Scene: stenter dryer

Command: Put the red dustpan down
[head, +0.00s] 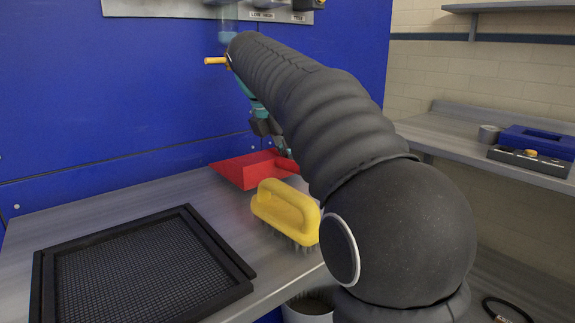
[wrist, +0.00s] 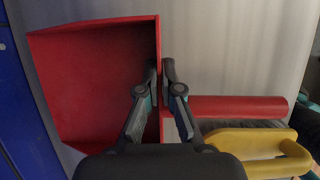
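The red dustpan (head: 240,172) is at the back of the metal bench, by the blue panel, in the head view. It looks level, on or just above the bench top; I cannot tell if it touches. In the wrist view the dustpan (wrist: 95,75) has its open pan at left and its round handle pointing right. My gripper (wrist: 160,72) is shut on the pan's rear wall, one finger on each side of it. In the head view my gripper (head: 283,150) is partly hidden behind my arm.
A yellow-handled brush (head: 285,210) stands on the bench close in front of the dustpan; it also shows in the wrist view (wrist: 258,145). A black mesh screen (head: 145,270) lies at the front left. A bucket (head: 308,305) is below the bench edge. A side shelf holds a blue box (head: 540,140).

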